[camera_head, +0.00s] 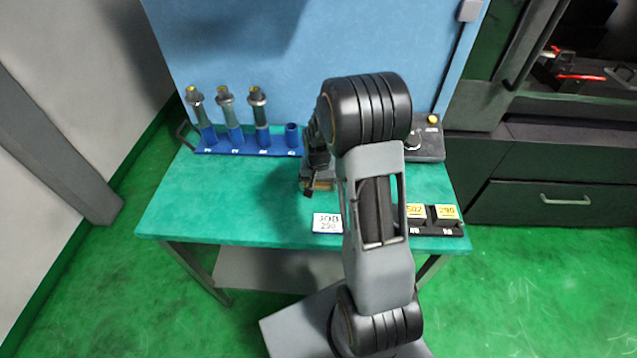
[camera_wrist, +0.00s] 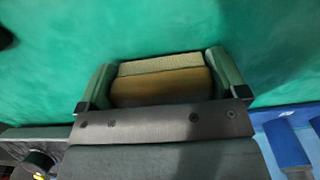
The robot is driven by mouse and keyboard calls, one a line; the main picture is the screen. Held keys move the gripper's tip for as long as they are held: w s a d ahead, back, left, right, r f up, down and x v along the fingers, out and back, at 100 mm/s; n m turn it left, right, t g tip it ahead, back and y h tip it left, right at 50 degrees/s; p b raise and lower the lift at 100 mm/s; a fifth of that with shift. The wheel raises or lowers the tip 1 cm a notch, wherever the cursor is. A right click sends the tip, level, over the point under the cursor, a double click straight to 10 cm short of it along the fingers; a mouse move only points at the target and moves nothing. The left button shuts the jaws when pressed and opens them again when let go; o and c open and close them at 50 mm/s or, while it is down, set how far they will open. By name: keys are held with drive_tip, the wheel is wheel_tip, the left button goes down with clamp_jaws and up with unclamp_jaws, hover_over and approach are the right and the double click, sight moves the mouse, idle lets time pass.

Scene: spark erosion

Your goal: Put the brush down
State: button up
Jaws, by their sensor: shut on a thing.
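In the wrist view the brush (camera_wrist: 160,80) is a block with a tan wooden body and a paler bristle-like strip. It sits between the two fingers of my gripper (camera_wrist: 160,84), which is shut on it. Green table top (camera_wrist: 160,28) shows around it; I cannot tell whether the brush touches the table. In the head view my gripper (camera_head: 312,180) is over the middle of the green table (camera_head: 220,205), largely hidden behind my arm. Only a little of the brush shows there, low at the gripper.
A blue rack (camera_head: 270,148) with several holders, one empty, stands at the back left. A control box (camera_head: 427,150) is at the back right. A white card (camera_head: 327,223) and a black tray (camera_head: 455,231) with yellow-labelled blocks lie along the front. The table's left part is clear.

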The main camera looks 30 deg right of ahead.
drive_tip(key=shift+f, duration=0.3)
drive_tip(key=o, duration=0.7)
drive_tip(key=shift+c, duration=0.2)
drive_tip(key=shift+r, duration=0.1)
wheel_tip(320, 180, up, 11)
drive_tip(key=shift+r+b, duration=0.1)
drive_tip(key=shift+b, duration=0.4)
drive_tip(key=s+a+r+n+t, duration=0.2)
drive_tip(key=s+a+r+n, duration=0.1)
drive_tip(key=s, duration=0.5)
drive_tip(key=s+a+r+n+t, duration=0.2)
drive_tip(key=s+a+r, duration=0.2)
drive_tip(key=s+a, duration=0.2)
drive_tip(key=shift+s+a+r+n, duration=0.15)
drive_tip(key=shift+s+r+n, duration=0.25)
drive_tip(key=shift+s, duration=0.5)
